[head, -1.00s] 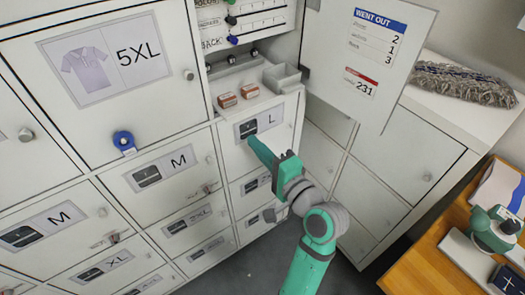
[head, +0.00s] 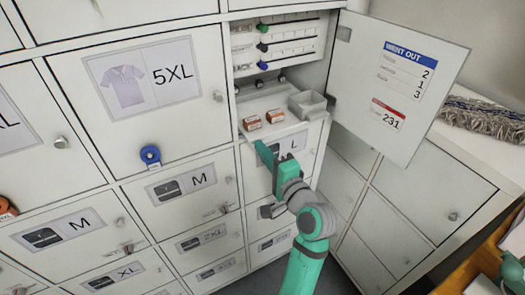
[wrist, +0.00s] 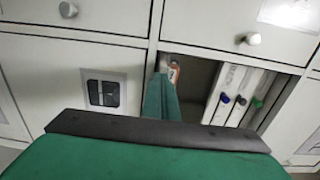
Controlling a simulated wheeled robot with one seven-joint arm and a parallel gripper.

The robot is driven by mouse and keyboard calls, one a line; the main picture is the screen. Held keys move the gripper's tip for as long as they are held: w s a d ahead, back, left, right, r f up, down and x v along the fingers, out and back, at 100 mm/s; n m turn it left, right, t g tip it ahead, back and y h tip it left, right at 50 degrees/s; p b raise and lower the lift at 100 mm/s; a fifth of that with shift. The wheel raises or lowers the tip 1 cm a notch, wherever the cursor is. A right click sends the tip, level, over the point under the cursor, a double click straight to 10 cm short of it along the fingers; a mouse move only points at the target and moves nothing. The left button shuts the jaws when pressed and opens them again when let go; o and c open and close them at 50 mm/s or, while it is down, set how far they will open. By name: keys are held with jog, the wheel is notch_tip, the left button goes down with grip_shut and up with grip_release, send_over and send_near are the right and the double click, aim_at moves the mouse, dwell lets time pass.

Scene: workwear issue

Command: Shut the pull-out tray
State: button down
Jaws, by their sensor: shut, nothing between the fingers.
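The pull-out tray (head: 284,128) is a pale shelf at the bottom of the open compartment, in the head view. It stands out past the cabinet front. Two small orange-red boxes (head: 252,123) (head: 275,117) and a grey open bin (head: 307,104) sit on it. My gripper (head: 259,147) is shut and empty, its teal tip at the left part of the tray's front edge; I cannot tell whether it touches. In the wrist view my gripper (wrist: 160,78) points into the compartment, beside an orange-and-white box (wrist: 174,72). The arm hides part of the L door below.
The compartment's door (head: 400,85), with a "WENT OUT" sheet, stands open to the right. Sliders with green, black and blue knobs (head: 262,47) are above the tray. A blue round tag (head: 150,155) hangs on the 5XL door. A mop head (head: 485,118) lies on the right-hand cabinet.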

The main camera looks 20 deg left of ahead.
aim_at(255, 139)
jog(key=x, duration=0.4)
jog(key=shift+w+a, duration=0.2)
jog(key=shift+s+d, duration=0.1)
jog(key=v, duration=1.4)
jog(key=s+d+f+t+h, duration=0.1)
jog(key=s+d+f+h, duration=0.25)
jog(key=f, duration=0.45)
jog(key=s+d+f+m+t+h, duration=0.1)
jog(key=s+d+f+t+h, duration=0.2)
jog(key=f, duration=0.4)
jog(key=s+d+f+h, duration=0.4)
jog(key=d+f, duration=0.1)
jog(key=f, duration=0.3)
jog(key=s+d+n+h, duration=0.2)
jog(key=s+n, duration=0.2)
jog(key=s, duration=0.8)
jog(key=s+d+n+h, duration=0.1)
jog(key=s+n, duration=0.3)
jog(key=s, duration=0.8)
jog(key=shift+d+f+n+h, duration=0.25)
jog(key=shift+d+n+h, duration=0.1)
jog(key=shift+d, duration=0.2)
